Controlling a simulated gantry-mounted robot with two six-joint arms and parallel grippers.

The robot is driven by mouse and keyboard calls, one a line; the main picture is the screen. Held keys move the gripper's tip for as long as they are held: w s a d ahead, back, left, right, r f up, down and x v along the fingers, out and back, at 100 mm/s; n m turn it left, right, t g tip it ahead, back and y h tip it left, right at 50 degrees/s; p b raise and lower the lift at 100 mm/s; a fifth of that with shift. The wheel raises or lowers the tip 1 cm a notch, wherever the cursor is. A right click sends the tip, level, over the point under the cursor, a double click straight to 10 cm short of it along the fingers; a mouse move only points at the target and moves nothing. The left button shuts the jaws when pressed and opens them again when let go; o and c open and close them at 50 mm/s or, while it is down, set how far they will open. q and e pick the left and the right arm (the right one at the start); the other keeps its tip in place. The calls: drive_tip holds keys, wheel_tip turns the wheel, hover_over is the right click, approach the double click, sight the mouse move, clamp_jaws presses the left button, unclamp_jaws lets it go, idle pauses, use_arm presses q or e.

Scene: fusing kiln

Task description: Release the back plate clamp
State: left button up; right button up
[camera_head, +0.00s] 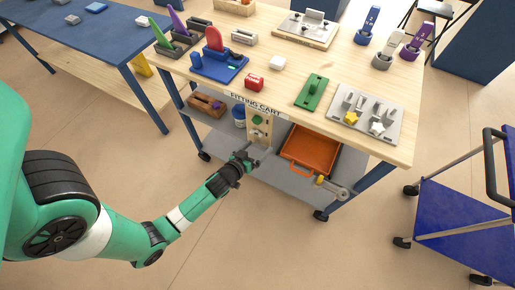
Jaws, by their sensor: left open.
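A metal plate (296,29) on a wooden base lies at the back of the cart's wooden top, with a small upright fixture (313,17) on it that looks like a clamp. It is too small to tell whether the clamp is shut. My left gripper (256,154) is open, low in front of the cart, below the top's front edge. It is close to a hanging wooden panel (258,125) with a green round part; I cannot tell whether they touch. It is far from the back plate. My right gripper is not in view.
An orange tray (310,150) sits below. A blue trolley (465,215) stands right.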

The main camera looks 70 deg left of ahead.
use_arm(q)
drive_tip(key=shift+w+a+f, duration=0.1)
drive_tip(key=shift+w+a, duration=0.05)
drive_tip(key=c, duration=1.1)
drive_tip(key=b, duration=0.1)
drive_tip(key=f+m+b, duration=0.1)
drive_tip(key=shift+w+d+b, duration=0.15)
drive_tip(key=shift+d+b, duration=0.05)
drive_tip(key=shift+b, duration=0.15)
drive_tip(key=shift+m+g+y+b, duration=0.35)
drive_tip(key=shift+m+g+y, duration=0.05)
drive_tip(key=shift+y, duration=0.1)
drive_tip(key=shift+r, duration=0.25)
drive_tip(key=o, duration=1.1)
